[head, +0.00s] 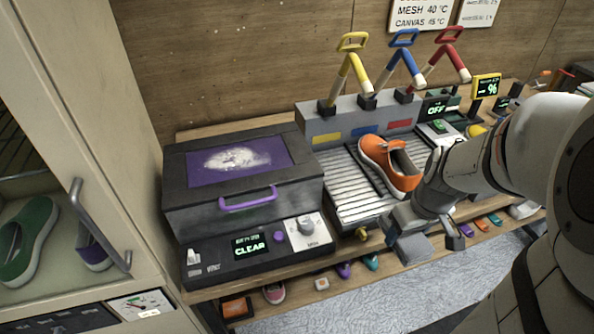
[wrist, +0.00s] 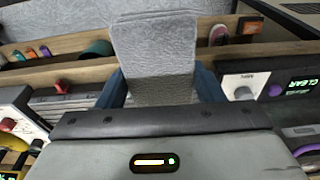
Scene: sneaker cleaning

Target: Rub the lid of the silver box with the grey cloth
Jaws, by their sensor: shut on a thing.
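The silver box (head: 240,205) looks dark grey in the head view. It stands at the left of the bench with its lid (head: 180,177) shut. The lid has a purple panel with a whitish smear and a purple handle (head: 248,199) at its front edge. My gripper (head: 408,232) is to the right of the box, in front of the ridged tray and apart from the lid. In the wrist view the jaws (wrist: 160,90) are shut on the grey cloth (wrist: 155,45), which sticks out beyond the blue-grey fingers.
An orange sneaker (head: 391,164) lies on the ridged tray (head: 345,185) between the box and my arm. Yellow, blue and red levers (head: 403,58) stand behind it. A control panel (head: 250,245) reading CLEAR fronts the box. A cabinet (head: 85,80) stands at left.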

